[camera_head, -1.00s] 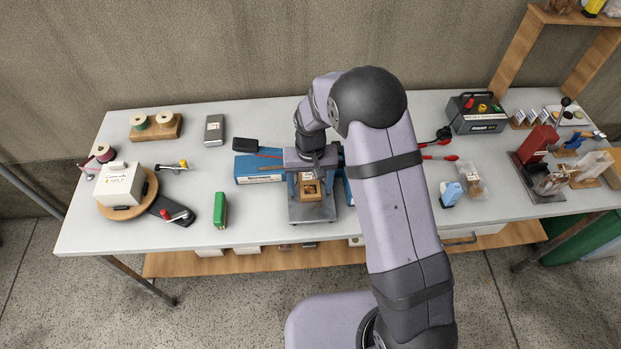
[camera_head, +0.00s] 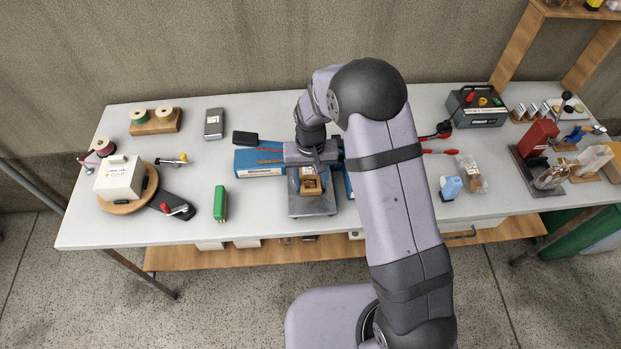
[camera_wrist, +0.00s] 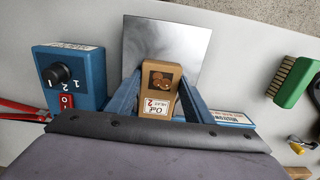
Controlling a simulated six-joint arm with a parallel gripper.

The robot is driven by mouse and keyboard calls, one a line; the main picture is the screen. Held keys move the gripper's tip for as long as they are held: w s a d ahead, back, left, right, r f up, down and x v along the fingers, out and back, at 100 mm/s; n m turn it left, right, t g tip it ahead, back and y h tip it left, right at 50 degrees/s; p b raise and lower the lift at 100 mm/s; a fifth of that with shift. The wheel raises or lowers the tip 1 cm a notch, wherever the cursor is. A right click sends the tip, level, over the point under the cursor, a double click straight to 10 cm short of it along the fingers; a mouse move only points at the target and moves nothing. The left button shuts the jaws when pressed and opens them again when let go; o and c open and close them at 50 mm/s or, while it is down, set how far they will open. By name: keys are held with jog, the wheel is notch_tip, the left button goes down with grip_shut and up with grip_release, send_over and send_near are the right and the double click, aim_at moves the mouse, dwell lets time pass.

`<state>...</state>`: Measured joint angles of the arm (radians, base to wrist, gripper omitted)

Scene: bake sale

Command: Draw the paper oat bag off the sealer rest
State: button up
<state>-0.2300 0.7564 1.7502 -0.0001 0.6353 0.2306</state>
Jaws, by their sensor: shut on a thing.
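The paper oat bag (camera_head: 312,186) is small and brown with a dark picture and a white label. It sits at the steel rest plate (camera_head: 314,207) of the blue heat sealer (camera_head: 258,163), and the plate also shows in the wrist view (camera_wrist: 178,40). In the wrist view the bag (camera_wrist: 163,78) stands between my two blue fingers, its label towards me. My gripper (camera_head: 311,177) is over the sealer and shut on the bag. In the wrist view the gripper (camera_wrist: 161,88) has one finger against each side. The bag's lower part is hidden by my gripper body.
The sealer's dial box (camera_wrist: 68,78) is close to my fingers. A green brush (camera_head: 220,203) lies left of the sealer; a white box on a round turntable (camera_head: 148,194) is farther left. A blue-and-white bottle (camera_head: 450,187) stands right. The table is clear between brush and plate.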

aim_at(312, 206)
jog(key=shift+s+r+p, duration=0.1)
jog(key=shift+s+p, duration=0.5)
jog(key=shift+s, duration=2.25)
jog(key=o, duration=0.8)
jog(key=shift+r, duration=0.1)
jog(key=shift+r+b, duration=0.95)
jog(key=shift+r, duration=2.65)
